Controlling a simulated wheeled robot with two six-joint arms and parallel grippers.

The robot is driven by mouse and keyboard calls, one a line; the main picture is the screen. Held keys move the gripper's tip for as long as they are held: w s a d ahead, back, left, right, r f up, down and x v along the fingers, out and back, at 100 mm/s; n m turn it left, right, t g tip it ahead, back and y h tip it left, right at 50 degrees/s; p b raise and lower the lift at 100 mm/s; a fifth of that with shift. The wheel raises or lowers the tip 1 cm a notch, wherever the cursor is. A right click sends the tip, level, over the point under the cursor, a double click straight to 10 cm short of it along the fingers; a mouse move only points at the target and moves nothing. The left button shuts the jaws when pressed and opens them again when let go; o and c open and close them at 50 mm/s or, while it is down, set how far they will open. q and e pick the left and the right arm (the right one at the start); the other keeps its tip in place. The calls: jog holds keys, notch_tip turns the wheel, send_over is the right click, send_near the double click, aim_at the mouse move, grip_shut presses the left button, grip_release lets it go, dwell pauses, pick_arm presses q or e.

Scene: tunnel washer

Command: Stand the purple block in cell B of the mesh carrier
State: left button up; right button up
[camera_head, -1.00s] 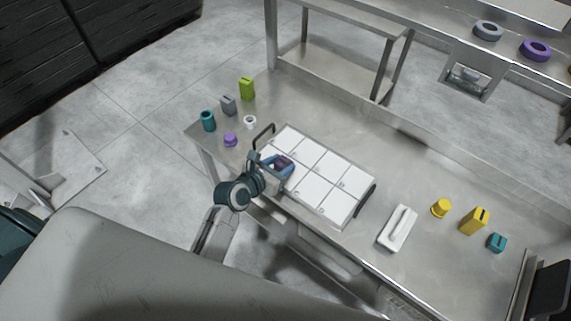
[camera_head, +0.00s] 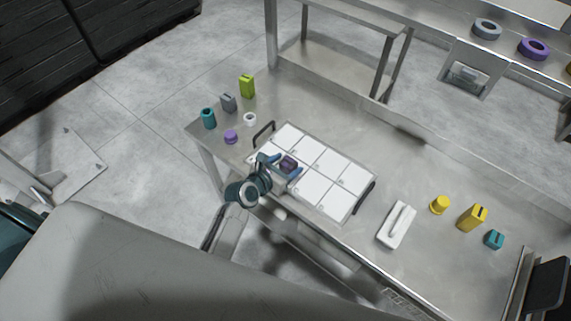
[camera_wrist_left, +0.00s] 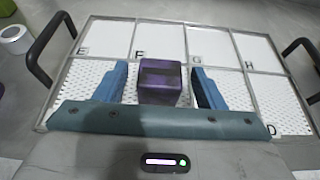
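The purple block (camera_head: 289,163) is upright in the near row of the white mesh carrier (camera_head: 327,203). In the left wrist view the block (camera_wrist_left: 160,82) stands in front of the cell marked F, in what looks like cell B; its own letter is hidden. My left gripper (camera_head: 283,165) is around the block. Its blue fingers in the left wrist view (camera_wrist_left: 159,72) stand apart on both sides, with a narrow gap to the block at each side, so it is open. The block's base is partly hidden by the gripper. My right gripper is not in view.
The carrier has dark handles (camera_head: 263,133) at its ends. A purple knob (camera_head: 231,136), a white ring (camera_head: 249,119) and other small parts stand to its left. A white handled tool (camera_head: 397,225) and a yellow block (camera_head: 472,217) are to the right. The other carrier cells look empty.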

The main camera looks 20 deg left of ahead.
pick_arm(q)
jog(key=b+v, duration=0.1)
jog(key=v, duration=1.1)
jog(key=shift+r, duration=0.2)
jog(key=s+a+f+m+g+y, duration=0.1)
jog(key=s+a+f+m+g, duration=0.2)
jog(key=f, duration=0.7)
jog(key=s+a+f+m+y, duration=0.1)
jog(key=s+f+m, duration=0.2)
jog(key=f+m, duration=0.5)
jog(key=s+a+f+m+g+y, duration=0.2)
jog(key=s+f, duration=0.1)
jog(key=f, duration=0.8)
jog(key=s+a+f+m+g, duration=0.1)
jog(key=s+f+m+g, duration=0.1)
jog(key=s+f+m, duration=0.4)
jog(key=s+a+f+m+g+y, duration=0.1)
jog(key=s+a+f+m+g, duration=0.1)
jog(key=s+f+m, duration=0.5)
jog(key=s+a+f+m+g, duration=0.1)
jog(key=s+f+m, duration=0.5)
jog(key=s, duration=0.9)
jog(key=shift+s+a+f+g, duration=0.15)
jog(key=shift+f+g, duration=0.25)
jog(key=shift+g, duration=0.4)
